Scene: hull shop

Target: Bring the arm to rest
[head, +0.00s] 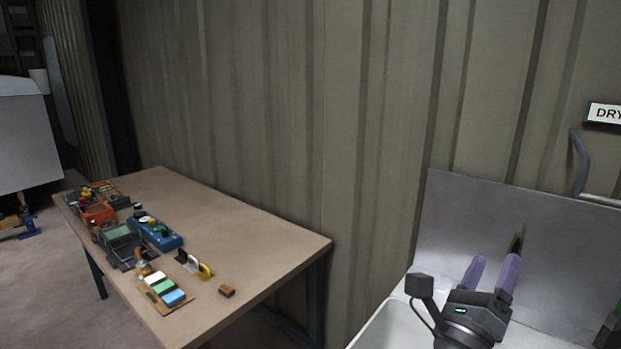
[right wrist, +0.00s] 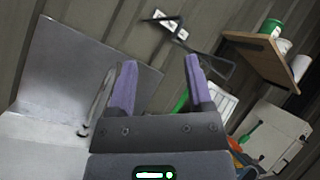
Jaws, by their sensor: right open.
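My right gripper (head: 494,268) has two purple fingers and is at the lower right of the head view, in front of a grey metal panel. The fingers are apart and nothing shows between them. In the right wrist view the same gripper (right wrist: 160,75) is open and empty, its fingers pointing towards the corrugated wall. A thin dark piece (head: 519,238) shows just beyond the right-hand fingertip; I cannot tell what it is. My left gripper is not in view.
A pale basin (head: 375,332) with an upright metal panel (head: 445,215) stands close by the right gripper. A wooden table (head: 255,235) at left holds several tools and trays. A shelf (right wrist: 262,55) with containers shows in the wrist view. A sign (head: 604,112) reads "DRY".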

